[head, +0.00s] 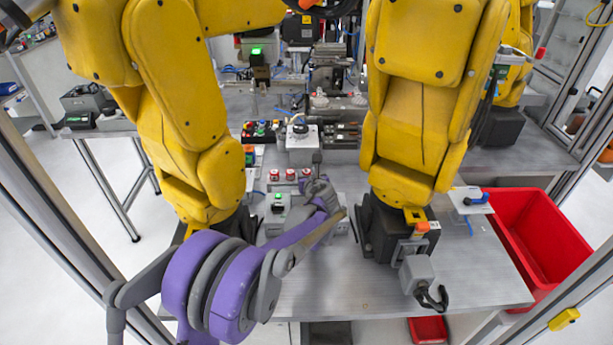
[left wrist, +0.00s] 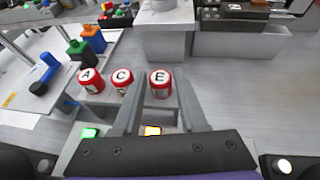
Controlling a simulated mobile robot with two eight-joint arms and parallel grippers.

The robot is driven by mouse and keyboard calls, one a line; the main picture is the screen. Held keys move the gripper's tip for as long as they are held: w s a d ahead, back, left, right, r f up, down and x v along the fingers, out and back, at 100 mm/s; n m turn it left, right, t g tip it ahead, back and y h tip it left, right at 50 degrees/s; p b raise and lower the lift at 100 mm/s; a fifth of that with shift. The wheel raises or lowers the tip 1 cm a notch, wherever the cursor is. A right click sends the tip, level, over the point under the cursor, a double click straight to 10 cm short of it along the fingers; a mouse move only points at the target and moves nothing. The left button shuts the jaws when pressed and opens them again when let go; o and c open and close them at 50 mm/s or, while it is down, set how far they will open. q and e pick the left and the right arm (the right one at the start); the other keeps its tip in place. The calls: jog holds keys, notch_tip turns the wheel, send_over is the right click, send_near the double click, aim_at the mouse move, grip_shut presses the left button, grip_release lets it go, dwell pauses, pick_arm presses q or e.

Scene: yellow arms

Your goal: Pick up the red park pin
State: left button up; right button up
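Three red round pieces with white lettered tops stand in a row: A (left wrist: 91,80), C (left wrist: 122,78) and E (left wrist: 160,83). I cannot tell which one the task calls the red park pin. The row also shows in the head view, with its left piece (head: 274,175), middle piece (head: 290,175) and right piece (head: 306,173). My left gripper (head: 322,190) is just in front of the right piece. In the left wrist view its fingers (left wrist: 159,90) are open, with E in the gap between them; contact cannot be seen. My right gripper is not in view.
Green, orange and blue pieces (left wrist: 88,40) stand behind A, and a blue bent piece (left wrist: 42,82) lies to the left. Yellow robot arms (head: 425,90) stand on both sides. A red bin (head: 545,235) is at the right.

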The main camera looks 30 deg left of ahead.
pick_arm(q)
grip_shut()
notch_tip(320, 180, up, 10)
dwell(0.6)
